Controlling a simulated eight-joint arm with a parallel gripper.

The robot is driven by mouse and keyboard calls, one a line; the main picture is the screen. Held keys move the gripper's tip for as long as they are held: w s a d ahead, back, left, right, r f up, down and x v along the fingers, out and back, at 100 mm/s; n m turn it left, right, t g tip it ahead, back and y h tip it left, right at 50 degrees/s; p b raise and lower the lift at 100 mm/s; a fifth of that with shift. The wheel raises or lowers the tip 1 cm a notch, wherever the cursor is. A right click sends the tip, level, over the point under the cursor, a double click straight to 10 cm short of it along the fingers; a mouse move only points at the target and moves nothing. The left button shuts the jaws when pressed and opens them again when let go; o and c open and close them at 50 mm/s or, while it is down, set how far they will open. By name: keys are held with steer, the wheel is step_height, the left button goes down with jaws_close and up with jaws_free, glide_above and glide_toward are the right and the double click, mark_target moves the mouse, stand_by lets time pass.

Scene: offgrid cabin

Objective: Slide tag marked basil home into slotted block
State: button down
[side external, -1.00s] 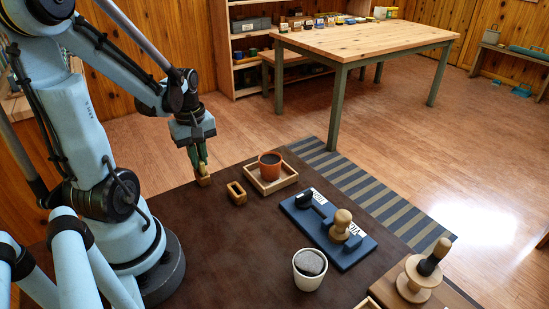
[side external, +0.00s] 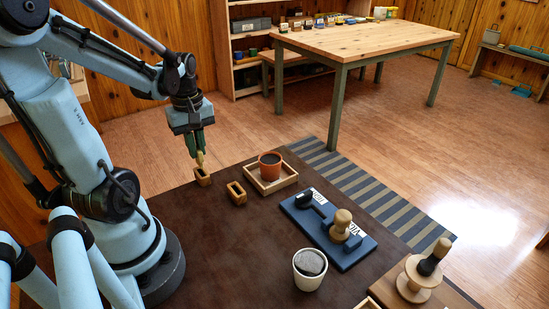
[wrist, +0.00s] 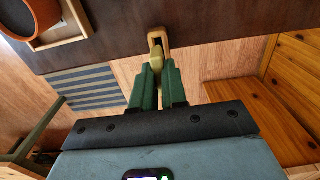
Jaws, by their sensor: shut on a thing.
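My gripper (side external: 197,152) is shut on a small pale yellow tag (side external: 201,160), held upright over a wooden slotted block (side external: 203,177) near the table's far left edge. In the wrist view the green fingertips (wrist: 158,78) pinch the tag (wrist: 156,58), which overlaps the opening of the slotted block (wrist: 164,36). I cannot tell whether the tag's lower end is inside the slot or just above it. No lettering on the tag is readable. A second slotted wooden block (side external: 237,193) stands just to the right, apart from the gripper.
A terracotta pot (side external: 270,165) stands in a wooden tray (side external: 288,179) right of the blocks. A blue board (side external: 349,257) with stamp-like tools, a white cup (side external: 309,281) and a wooden stand (side external: 419,287) are farther right. The dark tabletop (side external: 215,245) in front is clear.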

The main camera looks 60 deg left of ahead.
steer(key=w+d+r, duration=0.2)
steer(key=d, duration=0.3)
steer(key=w+d+r, duration=0.2)
steer(key=d+r, duration=0.1)
steer(key=d, duration=0.2)
steer(key=shift+w+d, duration=0.25)
steer(key=shift+d, duration=0.05)
steer(key=shift+f, duration=0.15)
steer(key=shift+f, duration=2.75)
steer(key=shift+f, duration=1.7)
steer(key=c, duration=1.1)
jaws_free()
